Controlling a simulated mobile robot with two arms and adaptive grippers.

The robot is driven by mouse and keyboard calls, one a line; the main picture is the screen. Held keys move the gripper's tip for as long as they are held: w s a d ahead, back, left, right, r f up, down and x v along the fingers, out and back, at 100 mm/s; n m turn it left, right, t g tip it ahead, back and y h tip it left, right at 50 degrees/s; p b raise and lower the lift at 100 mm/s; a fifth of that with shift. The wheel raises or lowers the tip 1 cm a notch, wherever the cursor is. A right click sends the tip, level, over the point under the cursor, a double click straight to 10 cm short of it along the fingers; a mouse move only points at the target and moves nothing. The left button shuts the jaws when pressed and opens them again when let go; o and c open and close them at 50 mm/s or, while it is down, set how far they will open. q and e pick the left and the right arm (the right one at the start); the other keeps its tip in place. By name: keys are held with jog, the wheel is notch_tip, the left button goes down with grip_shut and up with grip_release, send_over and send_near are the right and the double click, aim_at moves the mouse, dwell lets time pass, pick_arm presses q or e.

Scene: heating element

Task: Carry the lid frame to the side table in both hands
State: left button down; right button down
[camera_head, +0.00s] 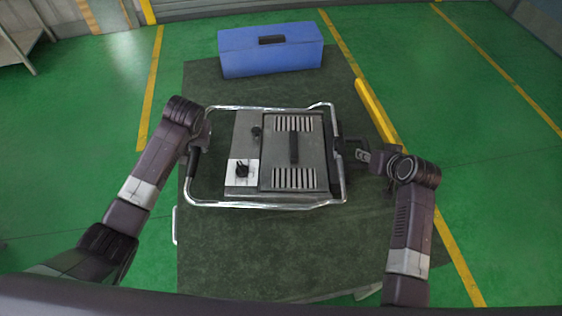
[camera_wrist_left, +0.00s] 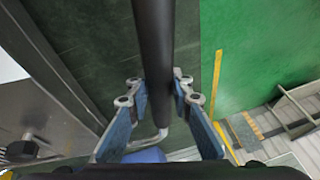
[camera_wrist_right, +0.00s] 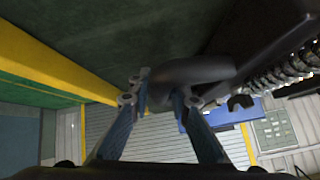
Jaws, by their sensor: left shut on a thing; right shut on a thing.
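The lid frame (camera_head: 262,206) is a bright chrome tube loop around a grey unit with slotted vents, a dark handle and a black knob (camera_head: 242,170). My left gripper (camera_head: 195,150) is shut on the black grip on the frame's left side; this grip (camera_wrist_left: 153,40) runs between its fingers in the left wrist view. My right gripper (camera_head: 352,152) is at the frame's right side. In the right wrist view its fingers are shut on a dark rounded part (camera_wrist_right: 195,68). I cannot tell how high the frame is above the dark table top (camera_head: 240,255).
A blue box (camera_head: 270,50) stands at the back of the dark table top. A grey table (camera_head: 18,42) shows at the far left edge. A yellow bar (camera_head: 374,108) lies right of the table top. Green floor with yellow lines is open on both sides.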

pick_arm(q)
jog(key=shift+w+f+b, duration=0.2)
jog(key=shift+f+b, duration=0.15)
jog(key=shift+b, duration=0.15)
pick_arm(e)
jog(key=shift+w+f, duration=0.2)
jog(key=shift+w, duration=0.05)
pick_arm(q)
jog(key=c, duration=2.1)
grip_release()
jog(key=shift+s+f, duration=0.2)
jog(key=shift+f, duration=0.05)
pick_arm(e)
jog(key=c, duration=2.2)
grip_release()
jog(key=shift+s+f, duration=0.25)
jog(key=shift+f, duration=0.1)
pick_arm(q)
jog(key=o, duration=0.4)
jog(key=shift+s+r, duration=0.2)
jog(key=shift+s, duration=0.05)
pick_arm(e)
jog(key=o, duration=0.4)
jog(key=shift+s+r, duration=0.2)
jog(key=shift+f, duration=0.1)
